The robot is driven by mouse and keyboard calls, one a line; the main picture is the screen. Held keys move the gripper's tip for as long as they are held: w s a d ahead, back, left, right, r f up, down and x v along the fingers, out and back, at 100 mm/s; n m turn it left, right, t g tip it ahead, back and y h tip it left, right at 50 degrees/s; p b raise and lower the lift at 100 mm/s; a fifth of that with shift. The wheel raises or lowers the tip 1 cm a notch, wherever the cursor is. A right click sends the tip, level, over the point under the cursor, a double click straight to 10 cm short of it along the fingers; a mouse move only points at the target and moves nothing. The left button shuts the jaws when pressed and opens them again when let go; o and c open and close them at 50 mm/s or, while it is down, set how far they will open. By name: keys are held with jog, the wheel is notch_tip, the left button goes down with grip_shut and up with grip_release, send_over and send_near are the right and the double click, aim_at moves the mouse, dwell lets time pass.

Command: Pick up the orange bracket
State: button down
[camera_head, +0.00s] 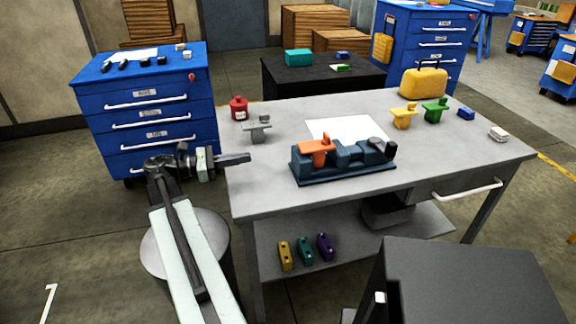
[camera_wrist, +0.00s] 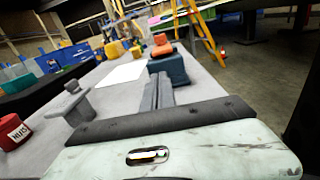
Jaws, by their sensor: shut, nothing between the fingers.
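The orange bracket (camera_head: 319,149) sits at the left end of a dark blue vise-like fixture (camera_head: 345,171) on the grey workbench. In the wrist view the orange bracket (camera_wrist: 161,43) shows beyond my fingers, on top of the blue fixture (camera_wrist: 169,69). My gripper (camera_head: 248,158) is at the bench's left edge, left of the fixture and apart from the bracket. Its fingers (camera_wrist: 158,82) are shut together and empty, pointing toward the fixture. The bracket's lower part is hard to make out.
A grey bracket (camera_head: 256,131) and a red container (camera_head: 239,108) stand at the bench's back left. A white sheet (camera_head: 345,131) lies behind the fixture. Yellow (camera_head: 404,116) and green (camera_head: 434,110) brackets stand farther right. A blue drawer cabinet (camera_head: 147,110) is left of the bench. The bench's front right is clear.

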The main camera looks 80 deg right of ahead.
aim_at(298, 148)
jog(key=x, duration=1.4)
jog(key=shift+s+r, duration=0.2)
jog(key=shift+r, duration=0.1)
jog(key=shift+x, duration=1)
jog(key=shift+w, duration=0.1)
jog(key=v, duration=1.4)
jog(key=shift+w+f, duration=0.1)
